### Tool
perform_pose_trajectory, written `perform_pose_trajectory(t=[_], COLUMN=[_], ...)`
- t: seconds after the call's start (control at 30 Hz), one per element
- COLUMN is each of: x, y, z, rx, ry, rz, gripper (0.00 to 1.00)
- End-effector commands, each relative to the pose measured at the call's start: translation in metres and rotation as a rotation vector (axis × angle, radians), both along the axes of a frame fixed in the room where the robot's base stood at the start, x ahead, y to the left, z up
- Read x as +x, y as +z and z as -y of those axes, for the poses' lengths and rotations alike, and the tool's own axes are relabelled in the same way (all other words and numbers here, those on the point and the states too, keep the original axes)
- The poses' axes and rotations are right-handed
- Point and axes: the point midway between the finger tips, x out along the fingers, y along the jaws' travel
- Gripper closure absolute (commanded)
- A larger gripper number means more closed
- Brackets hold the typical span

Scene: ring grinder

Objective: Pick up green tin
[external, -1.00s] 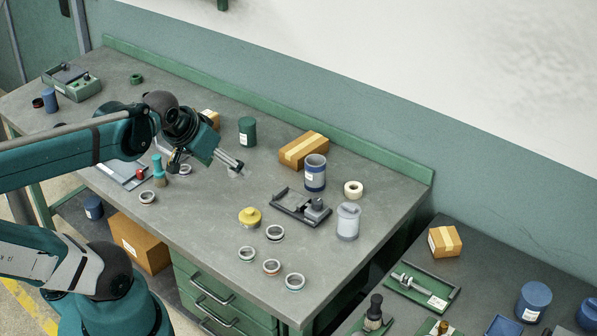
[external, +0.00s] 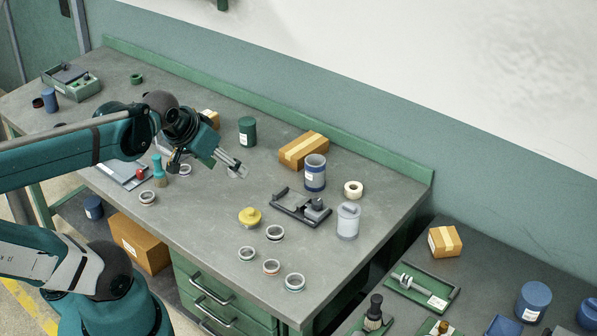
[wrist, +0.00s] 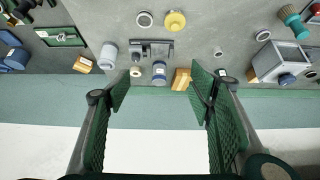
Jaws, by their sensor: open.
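The green tin (external: 247,131) is a dark green cylinder with a pale label, standing upright on the grey bench near its back edge. My gripper (external: 240,171) is open and empty above the bench. In the external view its fingertips show just below the tin, apart from it. In the wrist view my gripper (wrist: 160,88) has its two green fingers spread wide, with nothing held between them. A small dark shape with a white label beside the right finger may be the tin, but the finger partly hides that area.
A cardboard box (external: 304,150) lies right of the tin, and a smaller box (external: 211,117) stands to its left. A blue-banded jar (external: 315,173), a black fixture (external: 301,206) and a yellow knob (external: 250,216) stand farther right and forward. A green ledge (external: 270,115) runs behind.

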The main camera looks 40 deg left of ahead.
Motion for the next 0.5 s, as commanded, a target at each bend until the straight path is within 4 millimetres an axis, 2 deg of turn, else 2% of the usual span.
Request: perform_pose_trajectory(t=[0.27,0.5], x=[0.009,0.033], y=[0.006,0.017], z=[-0.004,-0.013], rx=[0.016,0.059], ry=[-0.014,-0.058], rz=[-0.012,-0.047], gripper=[0.47,0.47])
